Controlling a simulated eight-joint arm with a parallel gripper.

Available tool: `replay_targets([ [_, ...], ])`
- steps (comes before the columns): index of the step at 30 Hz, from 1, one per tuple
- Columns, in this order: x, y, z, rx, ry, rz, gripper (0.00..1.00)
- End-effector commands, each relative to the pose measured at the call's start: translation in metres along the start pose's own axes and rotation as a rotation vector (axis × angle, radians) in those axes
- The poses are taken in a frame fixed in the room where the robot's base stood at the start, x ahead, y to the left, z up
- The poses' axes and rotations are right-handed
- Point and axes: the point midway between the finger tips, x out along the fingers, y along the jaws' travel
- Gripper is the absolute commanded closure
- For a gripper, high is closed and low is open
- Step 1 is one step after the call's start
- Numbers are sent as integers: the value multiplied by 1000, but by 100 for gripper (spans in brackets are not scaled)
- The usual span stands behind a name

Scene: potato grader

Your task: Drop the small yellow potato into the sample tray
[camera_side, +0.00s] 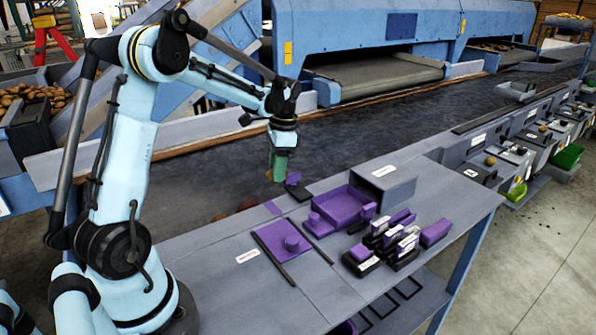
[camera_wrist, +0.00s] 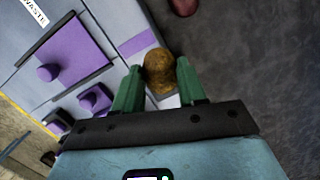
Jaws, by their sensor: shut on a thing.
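My gripper (camera_wrist: 158,70) has green fingers and is shut on a small yellow-brown potato (camera_wrist: 160,66) in the wrist view. In the side view my gripper (camera_side: 278,172) points down at the near edge of the dark belt, left of the bench fittings. Only a brownish patch of the potato (camera_side: 269,175) shows there beside the fingers. A shallow purple open tray (camera_side: 337,211) stands on the grey bench, right of and nearer than my gripper. It looks like the sample tray, but I cannot read a label naming it. The potato is apart from this tray.
A flat purple panel with a knob (camera_side: 270,236) lies left of the tray, near a label reading waste in the wrist view. A reddish potato (camera_wrist: 184,5) lies on the belt.

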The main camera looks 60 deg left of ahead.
Motion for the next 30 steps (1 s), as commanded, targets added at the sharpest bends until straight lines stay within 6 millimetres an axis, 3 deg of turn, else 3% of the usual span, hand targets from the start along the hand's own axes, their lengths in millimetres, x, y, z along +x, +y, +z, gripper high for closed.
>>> replay_targets([
  [1,-7,10,-23,36,0,-5,89],
  [6,-26,47,-81,120,0,-18,89],
  [12,-41,85,-122,183,-1,-28,89],
  [20,-43,101,-136,206,-2,-32,89],
  [30,-9,100,-141,204,-1,-33,89],
])
